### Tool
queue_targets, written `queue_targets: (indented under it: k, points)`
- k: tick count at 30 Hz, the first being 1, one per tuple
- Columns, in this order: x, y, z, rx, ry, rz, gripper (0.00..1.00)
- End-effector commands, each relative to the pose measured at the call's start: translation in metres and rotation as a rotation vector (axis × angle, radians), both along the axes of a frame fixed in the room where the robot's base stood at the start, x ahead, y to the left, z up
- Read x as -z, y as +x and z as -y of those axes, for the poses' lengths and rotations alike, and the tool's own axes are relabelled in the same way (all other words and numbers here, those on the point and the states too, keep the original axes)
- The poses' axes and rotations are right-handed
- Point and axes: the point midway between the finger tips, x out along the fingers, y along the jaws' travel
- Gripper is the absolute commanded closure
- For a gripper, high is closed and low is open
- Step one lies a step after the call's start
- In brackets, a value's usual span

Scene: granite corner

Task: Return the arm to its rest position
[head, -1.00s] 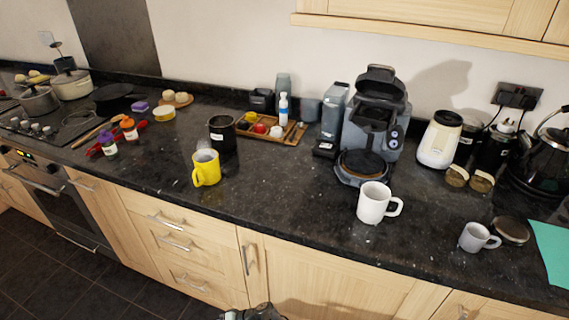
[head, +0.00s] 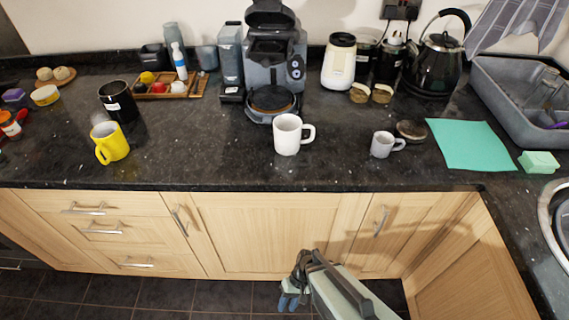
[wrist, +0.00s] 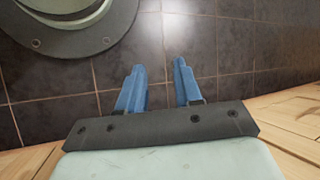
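My gripper (head: 290,301) hangs low in front of the cupboard doors, over the dark tiled floor and below the worktop. In the wrist view its two blue fingers (wrist: 159,88) stand apart with only floor tiles between them. It is open and empty. My arm comes up from the bottom edge in the head view. The gripper is apart from everything on the counter.
The black granite worktop (head: 210,172) ends above my gripper. A white mug (head: 287,136), a yellow mug (head: 110,143) and a small grey mug (head: 382,145) stand near its front. Cupboard handles (head: 381,221) stick out nearby. The floor (head: 215,296) is clear.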

Motion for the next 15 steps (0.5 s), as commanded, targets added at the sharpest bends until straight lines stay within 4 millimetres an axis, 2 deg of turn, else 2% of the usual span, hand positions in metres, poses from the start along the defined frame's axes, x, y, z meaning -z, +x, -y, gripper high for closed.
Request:
queue_targets:
  k: [1, 6, 10, 15]
  points:
    - [-0.002, -0.007, 0.022, 0.014, -0.049, -0.012, 0.66]
    - [-0.003, -0.028, 0.085, 0.039, -0.217, -0.052, 0.66]
    - [-0.005, -0.042, 0.123, 0.054, -0.321, -0.076, 0.66]
    - [-0.009, -0.054, 0.152, 0.063, -0.405, -0.095, 0.66]
